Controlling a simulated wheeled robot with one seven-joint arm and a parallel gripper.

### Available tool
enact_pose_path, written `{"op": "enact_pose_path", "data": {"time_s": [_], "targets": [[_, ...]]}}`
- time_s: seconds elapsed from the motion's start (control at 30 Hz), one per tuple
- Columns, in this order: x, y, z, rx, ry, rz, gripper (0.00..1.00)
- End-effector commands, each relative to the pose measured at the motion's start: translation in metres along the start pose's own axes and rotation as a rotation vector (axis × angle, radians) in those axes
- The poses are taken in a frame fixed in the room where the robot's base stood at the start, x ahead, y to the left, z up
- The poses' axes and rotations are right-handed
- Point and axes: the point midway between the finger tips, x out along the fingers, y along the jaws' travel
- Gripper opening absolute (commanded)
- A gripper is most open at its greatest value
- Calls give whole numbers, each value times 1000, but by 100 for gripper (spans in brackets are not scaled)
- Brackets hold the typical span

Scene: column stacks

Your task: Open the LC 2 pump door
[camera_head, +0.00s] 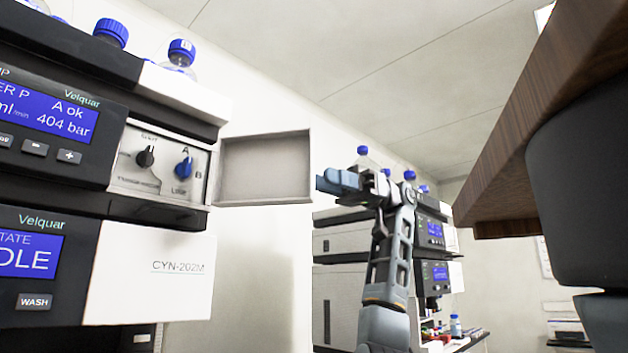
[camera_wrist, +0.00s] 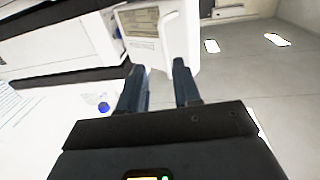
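The pump module (camera_head: 60,125) of the near stack is at left in the head view, its screen reading "A ok 404 bar". Its pale door (camera_head: 265,168) stands swung out to the right, inner face showing. The opened recess shows a black knob and a blue knob (camera_head: 183,168). No LC number is legible. My gripper (camera_head: 322,182) is just right of the door's free edge, apparently apart from it. In the wrist view my two fingers (camera_wrist: 160,88) are spread with nothing between them. A white panel (camera_wrist: 180,30) with a label lies beyond the fingertips; I cannot tell which part it is.
A lower module (camera_head: 45,265) with a closed white "CYN-202M" front sits under the pump. Blue-capped bottles (camera_head: 180,55) stand on top. A second stack (camera_head: 340,265) stands behind my arm. A wooden surface (camera_head: 545,125) overhangs at right.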

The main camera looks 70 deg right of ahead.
Motion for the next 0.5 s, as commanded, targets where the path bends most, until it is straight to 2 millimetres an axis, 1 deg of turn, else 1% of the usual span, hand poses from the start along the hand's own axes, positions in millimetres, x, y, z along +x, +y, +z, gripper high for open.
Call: {"op": "enact_pose_path", "data": {"time_s": [0.03,0.1,0.2,0.3,0.5], "targets": [[-8,0,1,1,0,1,32],[-17,0,1,2,0,1,32],[-26,0,1,2,-1,0,32],[-30,0,1,1,-1,-1,32],[-31,0,0,0,-1,-1,32]]}}
